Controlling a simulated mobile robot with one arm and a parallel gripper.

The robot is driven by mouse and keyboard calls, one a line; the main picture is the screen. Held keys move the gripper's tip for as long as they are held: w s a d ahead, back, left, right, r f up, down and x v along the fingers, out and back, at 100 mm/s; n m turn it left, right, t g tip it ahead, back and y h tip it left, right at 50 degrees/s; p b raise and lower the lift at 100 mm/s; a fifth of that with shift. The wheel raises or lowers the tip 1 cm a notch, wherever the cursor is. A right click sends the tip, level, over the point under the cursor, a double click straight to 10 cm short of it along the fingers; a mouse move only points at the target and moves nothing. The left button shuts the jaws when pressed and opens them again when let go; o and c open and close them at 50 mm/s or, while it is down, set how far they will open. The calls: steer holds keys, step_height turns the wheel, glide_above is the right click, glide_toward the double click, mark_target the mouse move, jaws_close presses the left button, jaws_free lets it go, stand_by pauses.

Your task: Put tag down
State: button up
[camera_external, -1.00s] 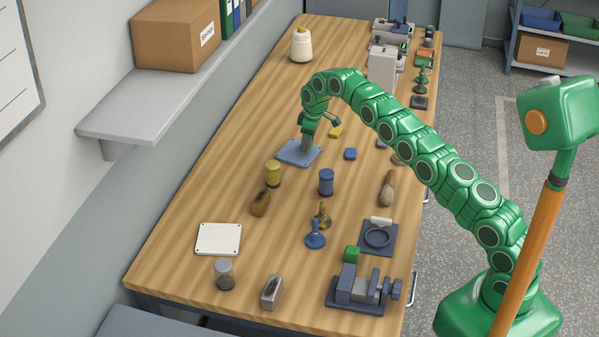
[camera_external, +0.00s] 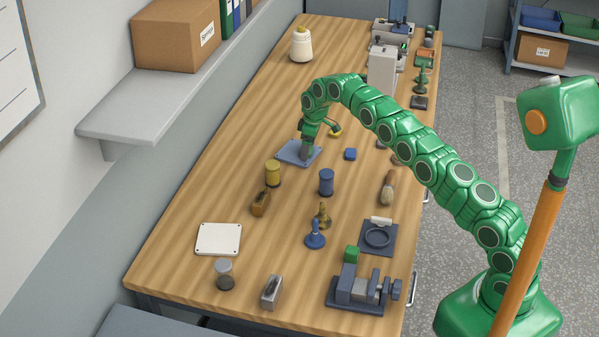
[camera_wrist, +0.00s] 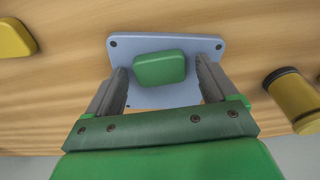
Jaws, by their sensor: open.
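The green tag (camera_wrist: 160,68) is a small rounded block over the blue-grey plate (camera_wrist: 208,43) in the wrist view. It lies between my gripper's two spread fingers, with a visible gap on each side. It appears to rest on the plate, though exact contact is hard to judge from above. In the external view my gripper (camera_external: 306,151) points down over the same plate (camera_external: 290,155), and its fingers hide the tag there. My gripper (camera_wrist: 162,75) is open.
A yellow bobbin (camera_external: 273,173) stands in front of the plate and a blue bobbin (camera_external: 326,182) to its right. A yellow block (camera_external: 335,131) and a blue block (camera_external: 350,154) lie near the gripper. Bare wood lies left of the plate.

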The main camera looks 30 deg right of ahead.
step_height(320, 180, up, 12)
steer(key=s+d, duration=0.1)
steer(key=shift+s, duration=0.15)
stand_by(0.5)
steer(key=shift+d+r, duration=0.1)
steer(key=shift+d, duration=0.05)
steer(key=s+d+r+m+g, duration=0.1)
steer(key=s+d+r+m, duration=0.2)
steer(key=s, duration=0.7)
steer(key=s+d+r, duration=0.3)
steer(key=s+r, duration=0.3)
steer(key=s, duration=0.3)
steer(key=s+d+r+m+g, duration=0.1)
steer(key=s+d+r+m, duration=0.2)
steer(key=s, duration=0.7)
steer(key=s+d+f+m, duration=0.1)
steer(key=s+d+f, duration=0.2)
steer(key=s, duration=1.6)
steer(key=s+d+f+m+g+h, duration=0.1)
steer(key=s+d+f+m, duration=0.1)
steer(key=s, duration=1.7)
step_height(320, 180, down, 2)
steer(key=shift+d+f, duration=0.1)
steer(key=shift+d, duration=0.7)
